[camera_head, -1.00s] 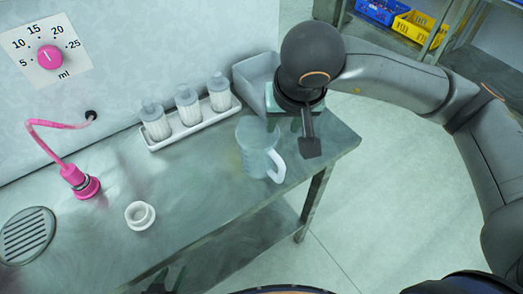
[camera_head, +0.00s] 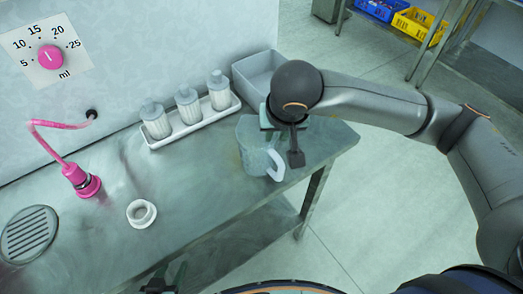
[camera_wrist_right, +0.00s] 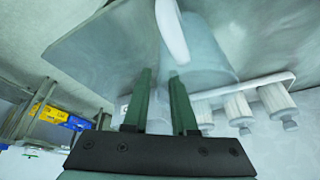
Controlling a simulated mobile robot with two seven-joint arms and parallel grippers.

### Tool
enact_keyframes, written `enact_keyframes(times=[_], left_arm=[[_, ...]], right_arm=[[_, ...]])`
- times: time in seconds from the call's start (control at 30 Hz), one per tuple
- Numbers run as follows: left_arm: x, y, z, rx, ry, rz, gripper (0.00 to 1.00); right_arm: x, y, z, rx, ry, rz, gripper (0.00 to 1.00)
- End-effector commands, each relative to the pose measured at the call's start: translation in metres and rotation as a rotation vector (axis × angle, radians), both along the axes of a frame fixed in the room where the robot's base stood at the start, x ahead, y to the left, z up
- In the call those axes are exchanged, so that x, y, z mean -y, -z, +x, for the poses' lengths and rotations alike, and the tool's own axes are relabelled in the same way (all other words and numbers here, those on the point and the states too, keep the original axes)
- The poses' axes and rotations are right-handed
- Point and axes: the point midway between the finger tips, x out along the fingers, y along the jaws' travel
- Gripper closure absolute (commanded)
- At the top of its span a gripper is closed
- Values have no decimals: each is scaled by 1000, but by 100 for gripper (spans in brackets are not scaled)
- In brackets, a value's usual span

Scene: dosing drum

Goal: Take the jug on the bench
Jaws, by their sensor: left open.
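The jug (camera_head: 255,150), pale blue-grey and translucent with a white handle (camera_head: 275,166), stands upright near the bench's right end. My right gripper is over the jug's back right side in the head view, its fingers mostly hidden by the wrist. In the right wrist view its green fingers (camera_wrist_right: 164,78) are apart with nothing gripped. The jug (camera_wrist_right: 205,58) and its handle (camera_wrist_right: 172,32) show just beyond the fingertips; I cannot tell whether they touch. My left gripper (camera_head: 165,280) is open at the bottom edge of the head view, partly cut off.
The bench (camera_head: 190,215) holds a white tray (camera_head: 195,128) with three lidded bottles, a grey bin (camera_head: 258,72) behind the jug, a small white cup (camera_head: 141,213), a pink spout (camera_head: 80,180) and a drain grille (camera_head: 28,235). The bench's front middle is clear.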

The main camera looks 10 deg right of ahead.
Motion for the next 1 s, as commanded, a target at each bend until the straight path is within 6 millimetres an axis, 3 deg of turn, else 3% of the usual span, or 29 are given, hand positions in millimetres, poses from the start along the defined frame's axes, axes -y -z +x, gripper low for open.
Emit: enact_keyframes(times=[0.03, 0.2, 1.0], left_arm=[[0, 0, 0, 0, 0, 0, 50], [0, 0, 0, 1, 0, 0, 50], [0, 0, 0, 0, 0, 0, 50]], right_arm=[[0, 0, 0, 0, 0, 0, 81], [0, 0, 0, 0, 0, 0, 100], [0, -1, 0, 0, 1, 0, 100]])
